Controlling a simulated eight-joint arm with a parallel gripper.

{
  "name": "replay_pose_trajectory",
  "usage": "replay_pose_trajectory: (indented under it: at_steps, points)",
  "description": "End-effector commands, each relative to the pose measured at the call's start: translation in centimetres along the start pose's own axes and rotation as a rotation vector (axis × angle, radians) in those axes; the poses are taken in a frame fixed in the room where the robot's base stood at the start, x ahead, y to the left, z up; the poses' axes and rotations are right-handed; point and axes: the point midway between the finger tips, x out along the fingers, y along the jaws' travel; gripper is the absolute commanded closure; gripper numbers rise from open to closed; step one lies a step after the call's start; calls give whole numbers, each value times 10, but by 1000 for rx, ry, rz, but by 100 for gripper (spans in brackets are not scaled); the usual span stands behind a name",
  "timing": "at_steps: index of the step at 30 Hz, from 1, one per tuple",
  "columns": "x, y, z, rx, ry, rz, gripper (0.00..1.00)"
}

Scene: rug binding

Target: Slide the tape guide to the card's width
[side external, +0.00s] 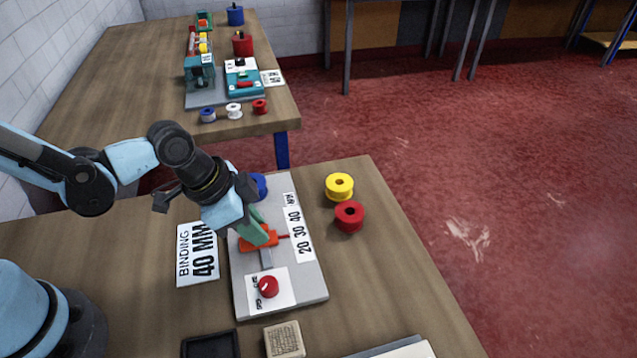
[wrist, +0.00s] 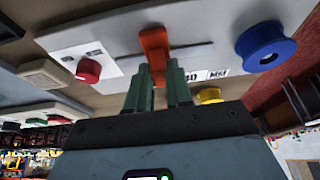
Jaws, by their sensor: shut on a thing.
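The orange tape guide (side external: 262,241) sits on a slot in the grey plate (side external: 310,283). It also shows in the wrist view (wrist: 154,42). Its thin red pointer (side external: 284,237) reaches toward the printed scale (side external: 298,230) marked 20, 30, 40 MM. The pointer lies near the 30; the exact reading is too small to tell. The white card (side external: 198,254) reads BINDING 40 MM and lies left of the plate. My gripper (side external: 258,232), with green fingers, is shut on the guide from above; the fingers (wrist: 160,72) flank its lower end in the wrist view.
A red knob (side external: 268,287) stands at the plate's near end, and a blue spool (side external: 260,184) at its far end, partly behind my gripper. Yellow (side external: 339,187) and red (side external: 349,217) spools stand right of the plate. A dark tray (side external: 211,345) and beige block (side external: 284,340) lie in front.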

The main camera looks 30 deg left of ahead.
Motion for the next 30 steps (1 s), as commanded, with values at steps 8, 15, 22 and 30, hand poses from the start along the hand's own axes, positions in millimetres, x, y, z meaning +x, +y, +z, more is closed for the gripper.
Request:
replay_pose_trajectory:
  at_steps: [8, 15, 22, 30]
  points:
    - [1, -42, 0, -3, 1, -1, 100]
    - [1, -47, -1, 4, 2, -7, 100]
    - [1, -47, -1, 3, 3, -9, 65]
    - [0, -45, 0, 2, 2, -3, 57]
